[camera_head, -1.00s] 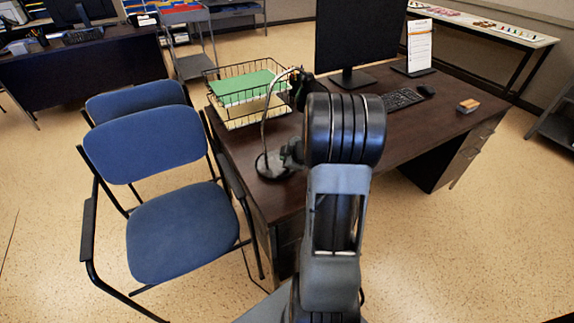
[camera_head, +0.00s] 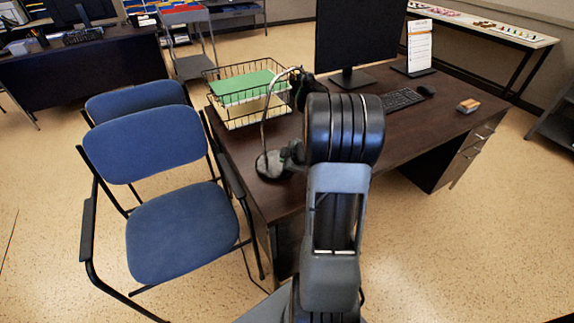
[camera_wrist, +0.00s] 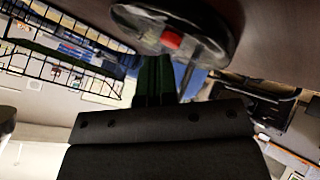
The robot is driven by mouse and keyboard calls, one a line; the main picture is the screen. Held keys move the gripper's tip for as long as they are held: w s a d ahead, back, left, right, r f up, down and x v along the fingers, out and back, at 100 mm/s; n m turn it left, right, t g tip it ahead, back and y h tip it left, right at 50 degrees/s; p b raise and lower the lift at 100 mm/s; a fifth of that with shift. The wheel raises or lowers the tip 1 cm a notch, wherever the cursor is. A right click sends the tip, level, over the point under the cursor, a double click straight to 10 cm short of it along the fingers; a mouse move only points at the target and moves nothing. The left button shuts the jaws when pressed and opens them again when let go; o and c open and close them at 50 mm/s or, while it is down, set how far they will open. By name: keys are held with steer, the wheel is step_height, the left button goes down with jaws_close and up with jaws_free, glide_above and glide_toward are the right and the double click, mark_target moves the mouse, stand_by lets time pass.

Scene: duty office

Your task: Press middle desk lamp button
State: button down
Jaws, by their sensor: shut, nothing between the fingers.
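The desk lamp has a round base (camera_head: 266,166) near the left front of the desk, with a thin curved stem (camera_head: 263,125). Its dark head is partly hidden behind my arm. In the wrist view, the lamp base (camera_wrist: 140,22) is at the top, with a red button (camera_wrist: 172,40) on it. My gripper (camera_wrist: 155,62) is shut and empty, its fingertips close to the base and just below the button in the picture. I cannot tell whether they touch it. In the head view my gripper (camera_head: 290,153) is beside the base, mostly hidden by my arm.
The desk (camera_head: 400,140) also carries a wire basket (camera_head: 228,124) with folders, a monitor (camera_head: 355,38), a keyboard (camera_head: 402,99) and a small box (camera_head: 468,106). Blue chairs (camera_head: 145,145) stand at the desk's left.

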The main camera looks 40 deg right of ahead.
steer(key=shift+f, duration=0.2)
stand_by(0.3)
steer(key=shift+r, duration=0.2)
steer(key=shift+r+p, duration=0.5)
steer(key=shift+p, duration=0.4)
steer(key=shift+r, duration=0.1)
step_height(320, 180, up, 6)
steer(key=p, duration=0.7)
